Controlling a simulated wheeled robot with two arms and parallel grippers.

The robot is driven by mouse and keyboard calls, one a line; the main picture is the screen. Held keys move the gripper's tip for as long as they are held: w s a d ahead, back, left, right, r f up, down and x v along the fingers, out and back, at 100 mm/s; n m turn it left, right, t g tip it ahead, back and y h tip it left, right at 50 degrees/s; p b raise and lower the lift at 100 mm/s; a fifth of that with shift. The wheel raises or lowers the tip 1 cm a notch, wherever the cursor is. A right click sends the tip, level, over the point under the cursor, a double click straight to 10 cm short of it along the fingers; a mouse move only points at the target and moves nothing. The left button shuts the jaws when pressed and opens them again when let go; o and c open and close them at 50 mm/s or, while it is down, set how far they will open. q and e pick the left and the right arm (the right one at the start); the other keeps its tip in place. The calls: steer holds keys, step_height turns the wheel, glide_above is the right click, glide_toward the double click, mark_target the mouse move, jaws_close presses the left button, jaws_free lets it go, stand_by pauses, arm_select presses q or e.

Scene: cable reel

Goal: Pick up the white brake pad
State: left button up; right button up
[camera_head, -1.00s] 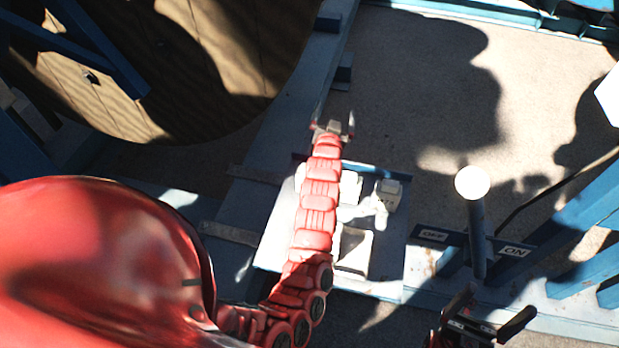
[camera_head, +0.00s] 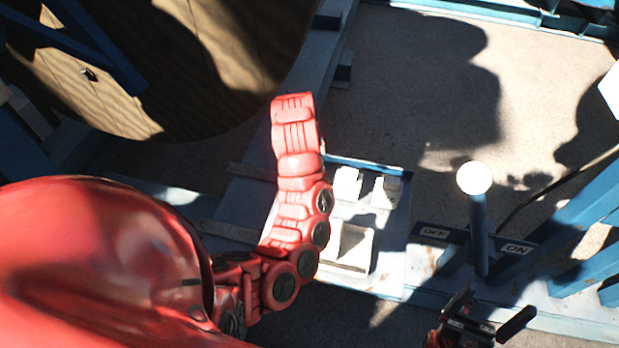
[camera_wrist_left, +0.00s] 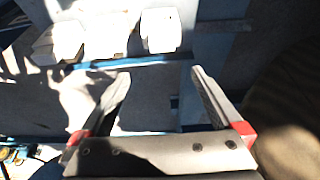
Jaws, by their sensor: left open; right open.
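White blocks stand on a pale blue-edged tray (camera_head: 392,270) in the head view: one upright block (camera_head: 347,184), another beside it (camera_head: 385,193), and a white open-fronted piece (camera_head: 352,248) nearer. I cannot tell which one is the white brake pad. My left gripper (camera_wrist_left: 162,75) is open and empty in the left wrist view, with white blocks (camera_wrist_left: 160,30) beyond its fingertips, apart from them. In the head view its fingers are hidden behind my raised left arm, which also covers part of the tray. My right gripper (camera_head: 500,304) is open at the lower right, away from the tray.
A large wooden reel (camera_head: 200,60) fills the upper left. A lever with a white ball knob (camera_head: 474,178) stands right of the tray, between OFF and ON labels. Blue beams (camera_head: 590,215) are at the right. Bare floor lies beyond the tray.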

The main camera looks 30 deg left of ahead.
arm_select(q)
steer(key=p+x, duration=0.3)
steer(key=x, duration=0.4)
steer(key=shift+w+f, duration=0.2)
steer(key=shift+f, duration=0.15)
steer(key=shift+w+f, duration=0.15)
steer(key=shift+f, duration=0.25)
steer(key=shift+w+a+f+p, duration=0.2)
steer(key=shift+a+f+p, duration=0.05)
steer(key=shift+f+p, duration=0.4)
steer(key=shift+w+a+f+p, duration=0.1)
steer(key=shift+w+f+p, duration=0.05)
steer(key=shift+f+p, duration=0.15)
steer(key=shift+w+a+f+p, duration=0.15)
steer(key=shift+f, duration=0.15)
steer(key=shift+x, duration=1.25)
steer(key=shift+s+d, duration=0.1)
jaws_close()
